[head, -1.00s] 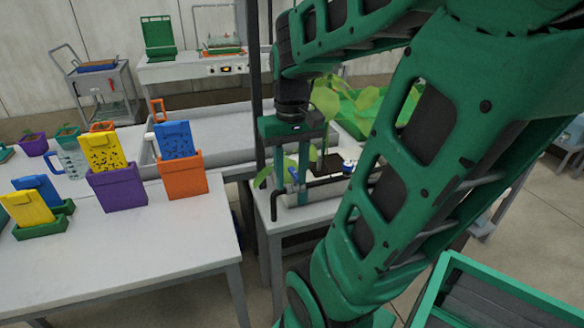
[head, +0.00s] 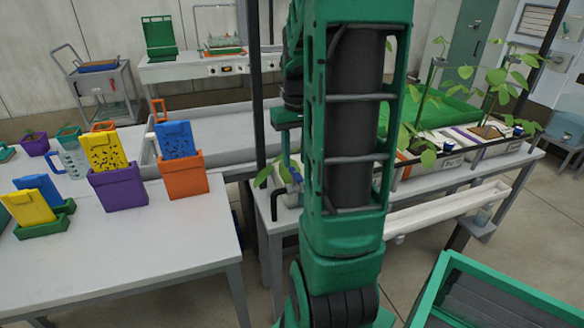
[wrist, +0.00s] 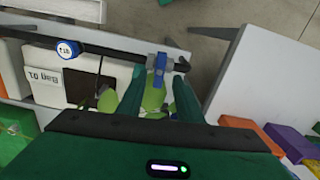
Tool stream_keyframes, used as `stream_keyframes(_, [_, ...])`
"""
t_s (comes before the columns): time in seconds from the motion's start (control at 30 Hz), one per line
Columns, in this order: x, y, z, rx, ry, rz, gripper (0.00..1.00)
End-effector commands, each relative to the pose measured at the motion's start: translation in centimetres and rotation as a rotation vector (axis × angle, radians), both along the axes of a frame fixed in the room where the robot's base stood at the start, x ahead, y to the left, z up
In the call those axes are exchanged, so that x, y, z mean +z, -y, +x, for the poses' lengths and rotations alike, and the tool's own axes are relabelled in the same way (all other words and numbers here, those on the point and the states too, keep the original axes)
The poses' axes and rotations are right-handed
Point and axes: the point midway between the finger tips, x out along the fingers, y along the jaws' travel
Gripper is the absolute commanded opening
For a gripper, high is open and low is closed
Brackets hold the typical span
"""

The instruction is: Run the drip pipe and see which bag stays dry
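In the wrist view my gripper (wrist: 157,80) has its two green fingers apart, with leaves seen between them. A blue valve handle (wrist: 160,62) on the dark drip pipe (wrist: 115,46) lies just beyond the fingertips; I cannot tell whether they touch. In the head view the blue valve (head: 294,172) shows beside my arm, which hides my fingertips and much of the pipe. Further white planted bags (head: 453,160) stand to the right.
A white table (head: 120,245) at left holds a purple box (head: 117,190), an orange box (head: 184,176) and yellow and blue cards. A white gutter (head: 450,208) runs below the bags. A green-rimmed crate (head: 440,285) stands front right. A grey tray bench (head: 215,130) lies behind.

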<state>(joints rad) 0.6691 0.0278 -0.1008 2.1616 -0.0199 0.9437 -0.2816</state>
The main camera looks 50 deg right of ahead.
Motion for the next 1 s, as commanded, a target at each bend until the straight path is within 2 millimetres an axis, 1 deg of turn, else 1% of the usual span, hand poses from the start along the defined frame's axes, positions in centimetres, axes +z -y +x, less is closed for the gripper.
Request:
stream_keyframes(0.03, [-0.9,0.0,0.0,0.0,-0.002,0.002,0.33])
stream_keyframes(0.1, [-1.9,0.0,0.0,0.0,-0.001,0.002,0.33])
stream_keyframes(0.23, [-3.1,0.0,0.0,0.0,-0.001,0.0,0.33])
stream_keyframes(0.4, [-3.8,0.0,0.0,-0.001,0.001,0.0,0.33])
stream_keyframes(0.63, [-3.9,0.0,0.0,-0.001,0.001,0.0,0.33])
stream_keyframes(0.67, [-3.9,0.0,0.0,-0.001,0.001,0.0,0.3])
stream_keyframes(0.7, [-3.8,0.0,0.0,-0.001,0.001,0.0,0.21])
stream_keyframes(0.8, [-3.8,0.0,0.0,-0.001,0.001,0.0,0.0])
stream_keyframes(1.0, [-3.8,0.0,0.0,-0.009,0.001,0.0,0.0])
